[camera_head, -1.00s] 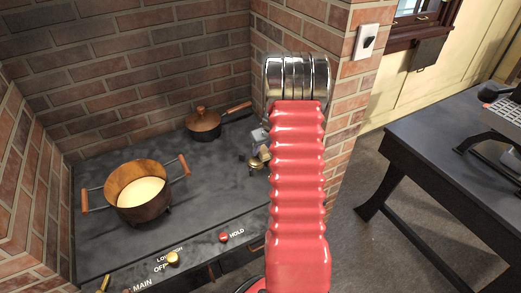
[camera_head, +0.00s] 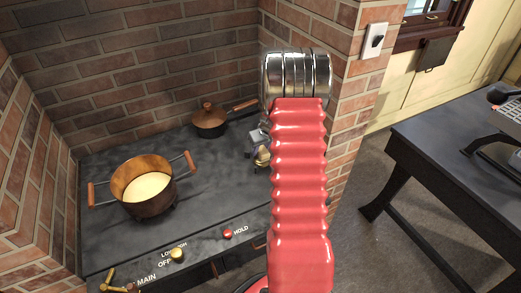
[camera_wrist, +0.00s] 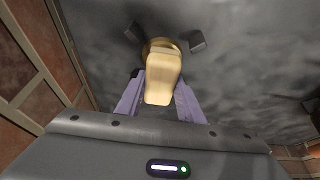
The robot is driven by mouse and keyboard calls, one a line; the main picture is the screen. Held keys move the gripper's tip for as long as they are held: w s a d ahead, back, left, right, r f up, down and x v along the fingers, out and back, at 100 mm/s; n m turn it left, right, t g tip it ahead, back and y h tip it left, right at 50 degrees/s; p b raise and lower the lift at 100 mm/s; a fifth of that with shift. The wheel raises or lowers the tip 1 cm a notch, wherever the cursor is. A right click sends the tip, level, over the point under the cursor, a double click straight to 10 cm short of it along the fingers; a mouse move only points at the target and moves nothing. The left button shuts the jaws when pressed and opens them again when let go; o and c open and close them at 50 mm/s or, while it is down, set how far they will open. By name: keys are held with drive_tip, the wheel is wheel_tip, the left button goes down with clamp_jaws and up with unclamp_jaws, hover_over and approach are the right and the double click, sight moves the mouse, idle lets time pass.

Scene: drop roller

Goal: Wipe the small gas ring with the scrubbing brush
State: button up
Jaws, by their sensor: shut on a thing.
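My gripper (camera_wrist: 160,88) is shut on the scrubbing brush (camera_wrist: 162,75), whose pale wooden body shows between its purple fingers in the wrist view. The small gas ring (camera_wrist: 150,44) is a brass-coloured round piece with dark blocks beside it, partly hidden behind the brush. The brush overlaps the ring in this view; I cannot tell whether they touch. In the head view, my gripper (camera_head: 257,138) is at the right side of the stove top, just left of my red arm. Brass and pale parts show below it (camera_head: 262,157), too small to separate clearly.
A copper pot (camera_head: 149,202) with pale contents stands on the dark stove top (camera_head: 215,195) at the left. A lidded copper pan (camera_head: 211,124) stands at the back. Brick walls (camera_head: 150,65) enclose the stove at back and sides. A dark table (camera_head: 440,150) is at the right.

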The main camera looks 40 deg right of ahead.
drive_tip(key=shift+a, duration=0.1)
drive_tip(key=shift+w+a+f, duration=0.1)
drive_tip(key=shift+w+a, duration=0.05)
drive_tip(key=shift+a, duration=0.35)
drive_tip(key=shift+w+a+f, duration=0.1)
drive_tip(key=shift+w+a, duration=0.05)
drive_tip(key=shift+a, duration=0.35)
drive_tip(key=shift+c, duration=0.2)
drive_tip(key=shift+w+a, duration=0.1)
drive_tip(key=shift+a, duration=0.4)
drive_tip(key=shift+c, duration=1.2)
drive_tip(key=shift+a+f, duration=0.15)
drive_tip(key=shift+c, duration=0.3)
drive_tip(key=shift+o, duration=0.6)
drive_tip(key=shift+r, duration=1.25)
clamp_jaws()
drive_tip(key=shift+d+r, duration=0.15)
drive_tip(key=shift+r, duration=0.85)
drive_tip(key=shift+d+r, duration=0.15)
drive_tip(key=shift+r, duration=0.8)
